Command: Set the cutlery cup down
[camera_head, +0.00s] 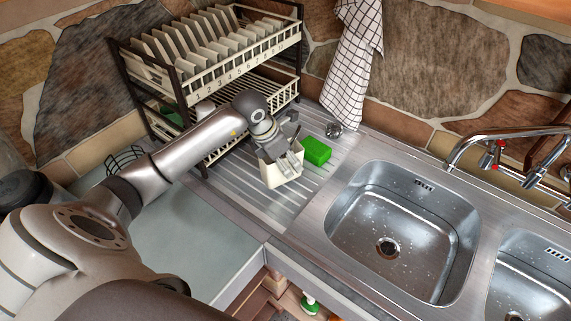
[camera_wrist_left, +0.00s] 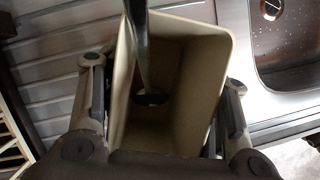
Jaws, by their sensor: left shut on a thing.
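The cutlery cup (camera_head: 277,174) is a cream, box-shaped cup over the ribbed drainboard in the head view. My left gripper (camera_head: 285,158) is shut on it from above. In the left wrist view, the cup (camera_wrist_left: 205,70) sits between the two fingers of my left gripper (camera_wrist_left: 165,110), its open top facing the camera. A metal utensil handle (camera_wrist_left: 138,45) stands inside it. I cannot tell whether the cup's bottom touches the drainboard. My right gripper is not in view.
A green sponge (camera_head: 316,150) lies just right of the cup. The ribbed drainboard (camera_head: 245,190) is clear in front and left. A two-tier dish rack (camera_head: 230,50) with plates stands behind. The sink (camera_head: 400,230) is at right, with a tap (camera_head: 500,150). A checked towel (camera_head: 350,65) hangs behind.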

